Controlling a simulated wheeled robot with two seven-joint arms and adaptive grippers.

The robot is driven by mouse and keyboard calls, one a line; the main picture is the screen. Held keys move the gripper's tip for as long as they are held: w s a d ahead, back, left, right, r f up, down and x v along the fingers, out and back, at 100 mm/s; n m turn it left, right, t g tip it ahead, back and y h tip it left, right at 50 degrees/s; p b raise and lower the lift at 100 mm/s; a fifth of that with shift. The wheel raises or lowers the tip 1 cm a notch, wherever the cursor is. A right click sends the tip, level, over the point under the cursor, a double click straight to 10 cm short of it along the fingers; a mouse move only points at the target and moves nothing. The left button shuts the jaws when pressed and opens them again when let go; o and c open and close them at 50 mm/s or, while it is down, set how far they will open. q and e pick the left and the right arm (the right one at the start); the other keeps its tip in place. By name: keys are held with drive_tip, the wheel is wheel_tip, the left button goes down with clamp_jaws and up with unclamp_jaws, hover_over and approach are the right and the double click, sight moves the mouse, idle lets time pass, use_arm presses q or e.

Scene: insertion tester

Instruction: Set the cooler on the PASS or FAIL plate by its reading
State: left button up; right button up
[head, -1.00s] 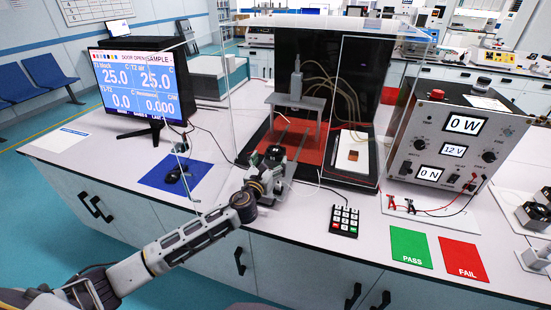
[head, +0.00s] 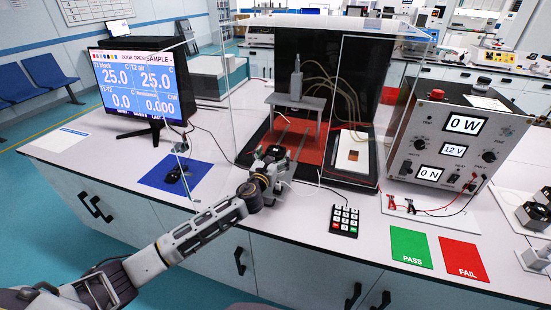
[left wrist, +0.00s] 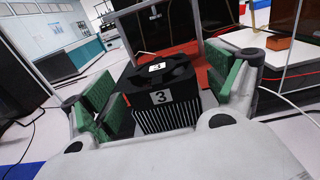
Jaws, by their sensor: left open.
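The cooler (head: 275,151) is a black finned block with a fan on top, at the front of the tester's red base. In the left wrist view the cooler (left wrist: 163,97) carries a label "3" and stands between the green finger pads. My left gripper (head: 270,160) is open around it, with gaps visible beside the pads. The green PASS plate (head: 411,248) and red FAIL plate (head: 463,259) lie bare at the front right. The monitor (head: 137,82) shows "DOOR OPEN", 25.0, 25.0, 0.0 and 0.000. My right gripper is out of view.
Clear panels (head: 222,110) enclose the tester, with a metal press frame (head: 296,102) behind the cooler. A keypad (head: 344,220) sits in front. A power unit (head: 456,145) reads 0 W, 12 V, 0 N. More coolers (head: 532,215) stand at the right edge. A blue mat (head: 204,172) lies left.

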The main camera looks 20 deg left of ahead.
use_arm(q)
drive_tip(key=shift+w, duration=1.1)
drive_tip(key=shift+c, duration=0.5)
drive_tip(key=c, duration=1.2)
drive_tip(key=shift+c, duration=0.7)
drive_tip(key=shift+r, duration=0.1)
